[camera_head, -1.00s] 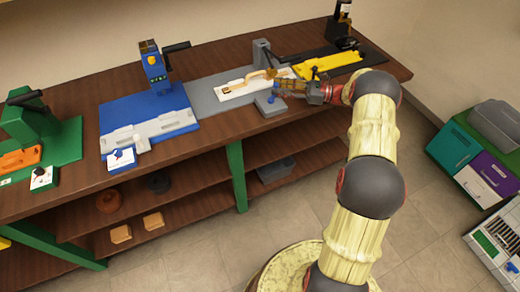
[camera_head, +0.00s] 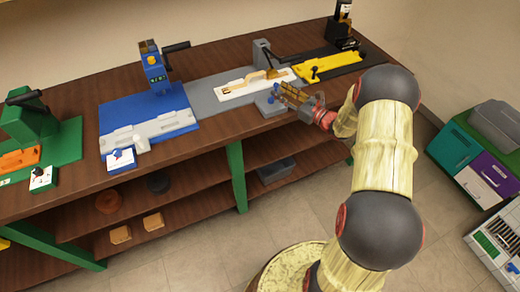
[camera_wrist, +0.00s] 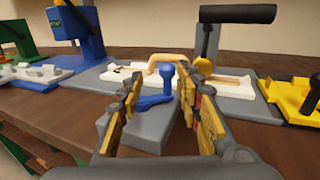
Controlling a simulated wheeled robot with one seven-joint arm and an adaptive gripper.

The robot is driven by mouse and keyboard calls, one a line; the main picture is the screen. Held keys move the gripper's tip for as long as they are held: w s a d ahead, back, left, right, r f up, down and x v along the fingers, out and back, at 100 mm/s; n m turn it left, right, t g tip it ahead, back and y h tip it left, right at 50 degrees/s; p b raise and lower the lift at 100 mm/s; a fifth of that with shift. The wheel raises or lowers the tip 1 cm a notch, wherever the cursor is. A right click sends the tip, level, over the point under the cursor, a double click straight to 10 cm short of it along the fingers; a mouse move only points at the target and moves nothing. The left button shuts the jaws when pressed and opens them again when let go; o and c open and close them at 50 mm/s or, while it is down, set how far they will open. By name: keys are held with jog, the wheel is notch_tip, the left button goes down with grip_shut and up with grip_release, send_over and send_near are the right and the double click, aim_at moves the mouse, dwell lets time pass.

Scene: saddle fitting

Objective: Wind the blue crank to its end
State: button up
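The blue crank (camera_wrist: 167,88) stands on a grey block (camera_wrist: 142,132) at the front of the grey station. It has an upright knob on a low blue arm that points left in the wrist view. In the head view the crank (camera_head: 275,88) is small, just left of my fingertips. My gripper (camera_wrist: 160,92) is open, its yellow-padded fingers on either side of the crank's knob in the wrist picture. My gripper (camera_head: 282,92) appears empty, at the table's front edge. I cannot tell whether any finger touches the crank.
Behind the crank are a white plate with a tan curved piece (camera_wrist: 168,57) and an upright post with a black lever (camera_wrist: 238,14). A blue station (camera_head: 150,112) stands left, a yellow-and-black one (camera_head: 330,65) right. Brown tabletop shows in front of the stations.

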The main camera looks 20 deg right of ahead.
jog(key=m+h, duration=0.2)
jog(key=h, duration=0.1)
jog(key=s+m+t+h, duration=0.1)
jog(key=shift+a+h, duration=0.4)
jog(key=s+d+p, duration=0.1)
jog(key=s+p, duration=0.1)
jog(key=s, duration=0.6)
jog(key=s+a+f+n+g+y, duration=0.1)
jog(key=s+a+n+g+y, duration=0.3)
jog(key=a, duration=0.5)
jog(key=s+a+f+n+g+y, duration=0.1)
jog(key=s+a+n+g+y, duration=0.3)
jog(key=s+a+n, duration=0.3)
jog(key=shift+s+a+f+n+g+p, duration=0.15)
jog(key=shift+a+f+n+g+p, duration=0.15)
jog(key=shift+a+n+g, duration=0.6)
jog(key=shift+a, duration=0.1)
